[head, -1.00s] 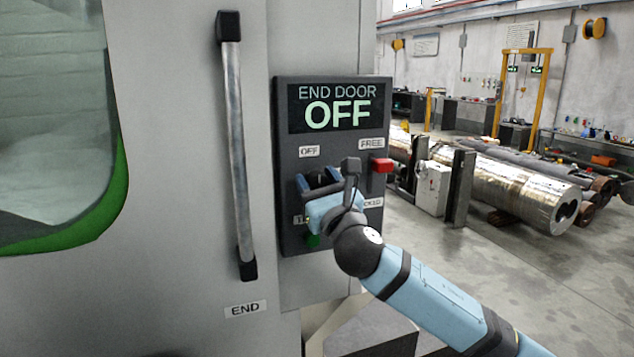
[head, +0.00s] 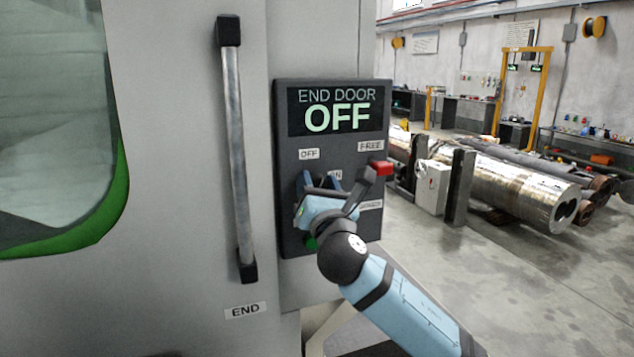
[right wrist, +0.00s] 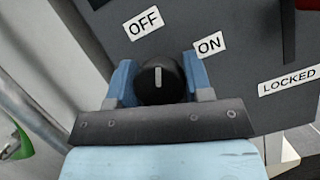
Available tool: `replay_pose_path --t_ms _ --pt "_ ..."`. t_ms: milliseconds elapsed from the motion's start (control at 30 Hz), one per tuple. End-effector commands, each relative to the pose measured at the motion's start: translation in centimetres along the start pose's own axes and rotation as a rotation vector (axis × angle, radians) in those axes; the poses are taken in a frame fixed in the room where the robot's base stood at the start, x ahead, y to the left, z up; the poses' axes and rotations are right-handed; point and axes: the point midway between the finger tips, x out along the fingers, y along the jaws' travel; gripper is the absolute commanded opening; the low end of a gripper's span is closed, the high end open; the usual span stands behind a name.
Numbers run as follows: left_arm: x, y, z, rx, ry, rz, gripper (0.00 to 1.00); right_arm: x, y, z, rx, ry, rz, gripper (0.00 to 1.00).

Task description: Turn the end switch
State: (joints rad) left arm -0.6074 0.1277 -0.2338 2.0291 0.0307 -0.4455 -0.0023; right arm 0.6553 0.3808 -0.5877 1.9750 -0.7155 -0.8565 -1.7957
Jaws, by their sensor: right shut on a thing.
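The end switch is a round black knob (right wrist: 160,82) with a white pointer line. In the right wrist view it sits between the two blue fingers of my right gripper (right wrist: 160,85), which is shut on it. The pointer line points roughly up in that view, between the OFF label (right wrist: 144,23) and the ON label (right wrist: 210,45). In the head view my right gripper (head: 321,186) is at the dark control panel (head: 285,150) and hides the knob. The display (head: 337,109) reads "END DOOR OFF". My left gripper is not in view.
A vertical door handle (head: 236,150) stands left of the panel. Metal cylinders (head: 520,185) lie at the right; the floor before them is open.

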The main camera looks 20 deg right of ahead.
Motion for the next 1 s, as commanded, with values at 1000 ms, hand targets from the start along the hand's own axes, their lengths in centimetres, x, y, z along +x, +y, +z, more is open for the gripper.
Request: replay_pose_path --t_ms 1000 --pt "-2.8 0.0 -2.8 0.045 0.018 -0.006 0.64 0.1 -0.1 0.2 0.858 -0.023 -0.36 0.23"
